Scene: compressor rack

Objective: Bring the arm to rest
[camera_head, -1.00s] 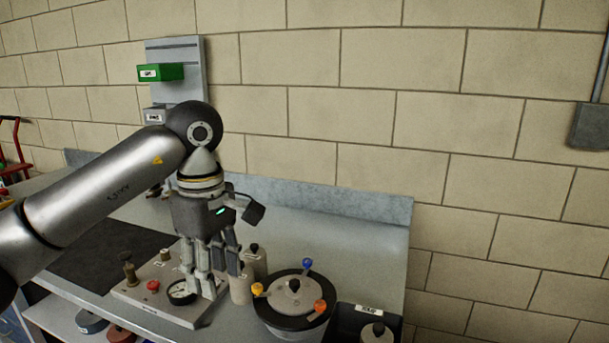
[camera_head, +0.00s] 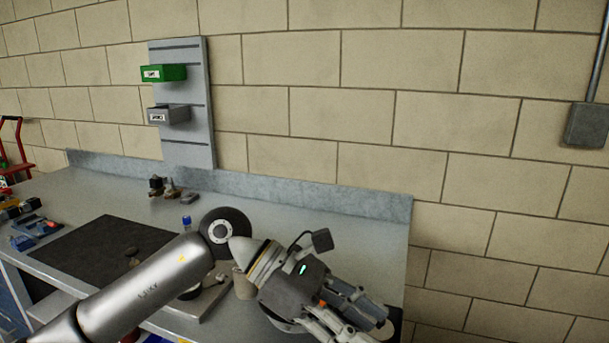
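My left arm comes in from the lower left and lies low over the front of the bench (camera_head: 330,215). My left gripper (camera_head: 360,328) points down to the lower right, with its fingers apart and nothing visible between them. It is over the round black-rimmed pot, which is mostly hidden behind it. The panel with the gauge is largely covered by the forearm. My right gripper is not in view.
A dark mat (camera_head: 100,250) lies at the left of the bench. Small fittings (camera_head: 170,188) stand near the back. A rail panel (camera_head: 198,140) holds a green bin (camera_head: 172,73) and a grey bin (camera_head: 175,114). The back right of the bench is clear.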

